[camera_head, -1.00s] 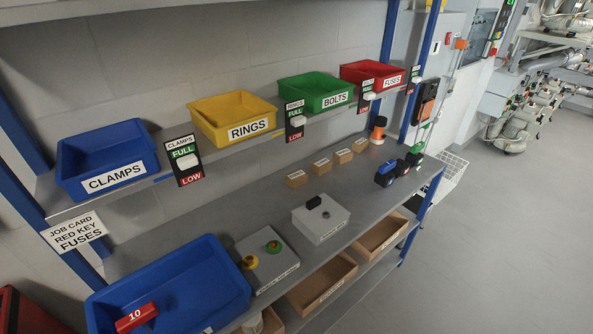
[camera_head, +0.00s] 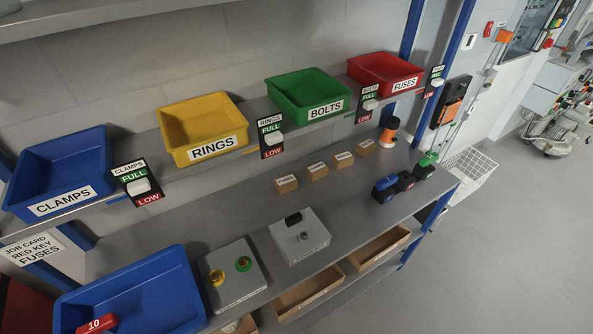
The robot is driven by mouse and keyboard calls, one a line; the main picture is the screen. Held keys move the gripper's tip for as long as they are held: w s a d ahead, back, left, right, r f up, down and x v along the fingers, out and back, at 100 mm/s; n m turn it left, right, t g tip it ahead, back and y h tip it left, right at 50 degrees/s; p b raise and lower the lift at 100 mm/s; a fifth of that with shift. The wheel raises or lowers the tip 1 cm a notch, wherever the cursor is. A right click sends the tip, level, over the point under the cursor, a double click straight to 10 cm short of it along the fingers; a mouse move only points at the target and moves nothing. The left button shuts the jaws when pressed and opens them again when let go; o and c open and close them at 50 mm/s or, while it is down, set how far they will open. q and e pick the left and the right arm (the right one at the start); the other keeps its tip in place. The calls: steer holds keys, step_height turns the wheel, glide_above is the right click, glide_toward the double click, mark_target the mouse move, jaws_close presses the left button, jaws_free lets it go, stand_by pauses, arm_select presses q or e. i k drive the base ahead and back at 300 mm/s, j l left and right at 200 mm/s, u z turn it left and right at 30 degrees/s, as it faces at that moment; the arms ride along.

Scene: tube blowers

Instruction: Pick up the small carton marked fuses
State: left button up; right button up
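Several small brown cartons stand in a row on the grey workbench, below the shelf of coloured bins. They are a left carton (camera_head: 286,184), a second (camera_head: 317,171), a third (camera_head: 344,159) and a right one (camera_head: 366,147). Each has a white label on top, too small to read, so I cannot tell which is marked fuses. A job card (camera_head: 33,249) at the left reads "JOB CARD RED KEY FUSES". Neither of my grippers is in view.
The shelf holds blue CLAMPS (camera_head: 62,178), yellow RINGS (camera_head: 203,128), green BOLTS (camera_head: 309,96) and red FUSES (camera_head: 385,76) bins. A grey box (camera_head: 300,238), dark blue tools (camera_head: 384,190) and an orange-and-black item (camera_head: 389,132) stand around the cartons. A large blue tray (camera_head: 150,290) is front left.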

mark_target(287, 183)
steer(key=i+l+u, duration=0.1)
steer(key=i+l, duration=0.3)
steer(key=l, duration=0.25)
steer(key=i+l+u, duration=0.15)
steer(key=l, duration=0.2)
steer(key=i+l, duration=0.2)
steer(key=l, duration=0.15)
steer(key=i+l+u, duration=0.15)
steer(key=l, duration=0.2)
